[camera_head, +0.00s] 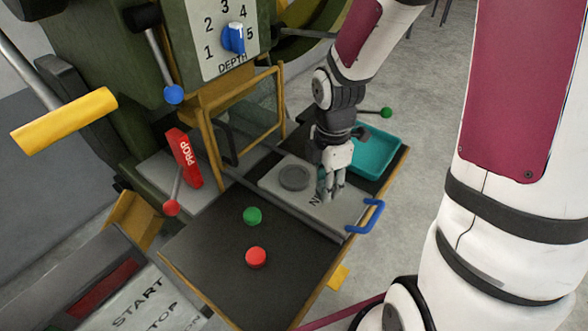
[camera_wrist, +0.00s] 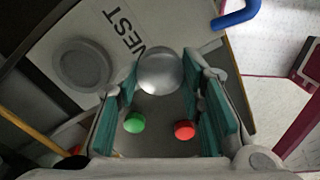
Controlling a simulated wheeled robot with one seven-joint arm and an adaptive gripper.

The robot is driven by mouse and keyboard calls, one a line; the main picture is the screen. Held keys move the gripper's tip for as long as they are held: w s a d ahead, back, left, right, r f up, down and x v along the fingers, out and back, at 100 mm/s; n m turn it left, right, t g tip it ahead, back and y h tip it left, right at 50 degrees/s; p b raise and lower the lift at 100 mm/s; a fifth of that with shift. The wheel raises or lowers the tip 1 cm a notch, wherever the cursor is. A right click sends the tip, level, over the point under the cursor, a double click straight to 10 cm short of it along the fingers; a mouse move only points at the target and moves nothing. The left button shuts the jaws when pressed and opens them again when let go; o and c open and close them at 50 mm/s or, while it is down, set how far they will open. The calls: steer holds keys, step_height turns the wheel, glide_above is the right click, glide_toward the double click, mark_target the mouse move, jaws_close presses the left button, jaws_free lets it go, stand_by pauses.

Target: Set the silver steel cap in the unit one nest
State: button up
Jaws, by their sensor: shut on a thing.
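The silver steel cap (camera_wrist: 160,73) is a shiny dome between the fingertips of my gripper (camera_wrist: 161,82) in the wrist view. My gripper (camera_head: 328,194) is shut on it, and in the head view the fingers hide the cap. The nest (camera_head: 294,177) is a round grey recess on a light plate (camera_head: 340,217) with a blue handle (camera_head: 372,217). The nest is empty in the wrist view (camera_wrist: 83,65), to the left of the cap. My gripper is over the plate's lettered part, to the right of the nest. The cap's height above the plate is unclear.
A green button (camera_head: 252,215) and a red button (camera_head: 256,257) stand on the dark table (camera_head: 215,265). A teal tray (camera_head: 375,150) lies behind my gripper. A yellow guard frame (camera_head: 208,118) and a red PROP lever (camera_head: 184,158) stand to the left.

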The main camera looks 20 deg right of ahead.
steer(key=b, duration=0.1)
glide_above(294, 176)
steer(key=shift+s+d+f, duration=0.1)
steer(key=shift+s+f, duration=0.15)
steer(key=shift+f, duration=0.3)
steer(key=shift+w+f, duration=0.2)
steer(key=shift+w, duration=0.1)
steer(key=shift+f+b, duration=0.5)
steer(key=shift+f, duration=1.05)
steer(key=shift+f, duration=0.15)
steer(key=shift+f, duration=0.15)
steer(key=o, duration=1.1)
step_height(294, 176, up, 13)
steer(key=shift+s+f+p, duration=0.1)
steer(key=shift+f+p, duration=0.05)
steer(key=shift+p, duration=0.85)
